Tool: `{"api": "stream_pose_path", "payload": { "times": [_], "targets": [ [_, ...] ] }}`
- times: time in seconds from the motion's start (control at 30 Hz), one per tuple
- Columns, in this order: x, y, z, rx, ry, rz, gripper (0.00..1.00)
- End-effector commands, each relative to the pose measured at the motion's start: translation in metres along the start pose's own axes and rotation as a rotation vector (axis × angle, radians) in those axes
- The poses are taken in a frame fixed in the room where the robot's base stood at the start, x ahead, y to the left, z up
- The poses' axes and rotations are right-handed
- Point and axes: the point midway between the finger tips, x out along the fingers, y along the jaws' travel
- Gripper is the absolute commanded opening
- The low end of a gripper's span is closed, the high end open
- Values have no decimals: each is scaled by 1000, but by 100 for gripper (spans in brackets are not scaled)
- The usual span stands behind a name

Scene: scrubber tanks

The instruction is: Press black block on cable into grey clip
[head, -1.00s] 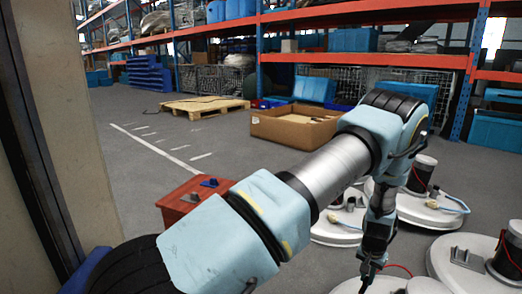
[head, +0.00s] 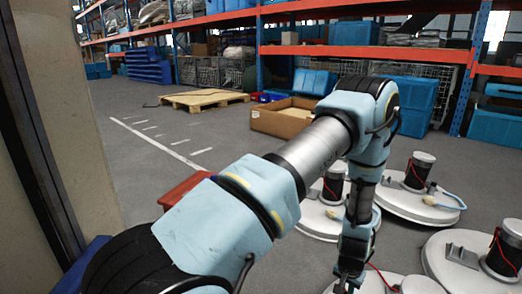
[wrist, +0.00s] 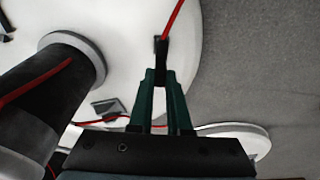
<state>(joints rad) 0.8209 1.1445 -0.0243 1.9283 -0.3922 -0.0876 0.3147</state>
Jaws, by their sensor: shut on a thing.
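In the wrist view, my gripper (wrist: 161,78) is shut, its dark green fingertips pinching a small black block (wrist: 162,62). A red cable (wrist: 174,20) runs up from the block. The block is over a white tank lid (wrist: 125,75), near its right edge; whether it touches anything there is unclear. A grey clip-like piece (wrist: 107,107) sits on the white surface left of my fingers, beside a black cylinder (wrist: 60,72). In the head view, my gripper (head: 348,286) is low, at the bottom edge, and the block cannot be made out.
Other white round tanks with black cylinders stand to the right, one (head: 420,205) behind and one (head: 470,262) at the right edge with a grey bracket (head: 462,255). A red box (head: 185,188) is partly hidden by my arm. Open floor lies left of a cardboard box (head: 283,119).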

Motion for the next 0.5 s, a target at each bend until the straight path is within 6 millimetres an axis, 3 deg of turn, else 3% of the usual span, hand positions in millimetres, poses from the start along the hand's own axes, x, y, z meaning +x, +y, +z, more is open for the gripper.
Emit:
{"api": "stream_pose_path", "payload": {
  "times": [0.5],
  "targets": [
    [7, -1, 1, -1, -1, 0, 0]
  ]
}}
